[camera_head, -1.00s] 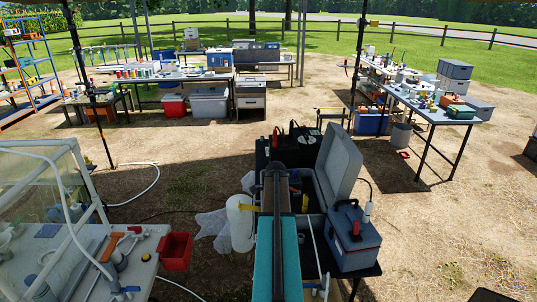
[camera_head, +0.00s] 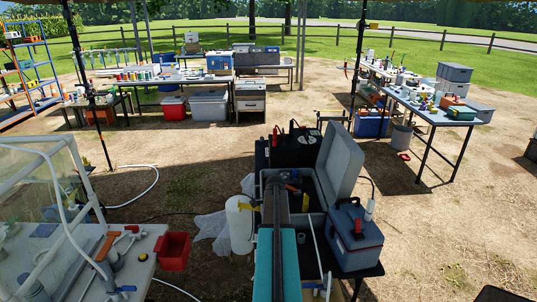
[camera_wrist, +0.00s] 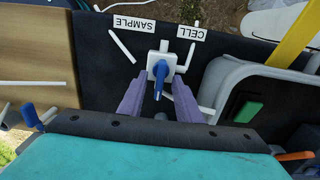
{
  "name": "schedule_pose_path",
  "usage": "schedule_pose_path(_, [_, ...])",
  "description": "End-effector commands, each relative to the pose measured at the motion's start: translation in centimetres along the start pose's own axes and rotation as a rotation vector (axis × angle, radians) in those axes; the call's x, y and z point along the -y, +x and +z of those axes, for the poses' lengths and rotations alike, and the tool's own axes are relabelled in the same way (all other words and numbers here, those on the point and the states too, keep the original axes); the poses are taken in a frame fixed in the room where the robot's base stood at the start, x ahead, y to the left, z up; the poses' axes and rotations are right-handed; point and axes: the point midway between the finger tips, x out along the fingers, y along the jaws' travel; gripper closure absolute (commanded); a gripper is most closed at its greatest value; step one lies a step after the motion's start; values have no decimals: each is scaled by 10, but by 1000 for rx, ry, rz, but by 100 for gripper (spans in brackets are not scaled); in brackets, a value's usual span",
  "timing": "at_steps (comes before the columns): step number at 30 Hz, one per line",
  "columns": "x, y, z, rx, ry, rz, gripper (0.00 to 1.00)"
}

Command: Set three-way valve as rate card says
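The three-way valve (camera_wrist: 174,57) shows in the wrist view as a white body with a blue handle (camera_wrist: 159,80). The handle points down the picture, toward me. Upside-down labels read SAMPLE (camera_wrist: 137,24) and CELL (camera_wrist: 191,33), on either side above the valve. My gripper (camera_wrist: 160,98) is open, its two purple fingers apart on the left and right of the handle. I see no clear contact with it. In the head view the valve cannot be made out behind my arm. I cannot make out a rate card.
In the wrist view a grey case (camera_wrist: 235,75) with a green block lies close on the right. In the head view an open cooler's lid (camera_head: 340,160), a blue box (camera_head: 354,238) and a white cylinder (camera_head: 238,225) crowd my arm. A red bin (camera_head: 174,251) is left.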

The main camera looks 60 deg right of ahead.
Motion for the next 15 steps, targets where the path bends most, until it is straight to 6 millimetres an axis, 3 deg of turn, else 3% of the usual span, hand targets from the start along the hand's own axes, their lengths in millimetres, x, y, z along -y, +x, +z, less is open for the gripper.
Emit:
schedule_pose_path(6, [0, 0, 0, 0, 0, 0, 69])
schedule_pose_path(12, [0, 0, 0, 0, 0, 0, 100])
schedule_pose_path(15, [0, 0, 0, 0, 0, 0, 100])
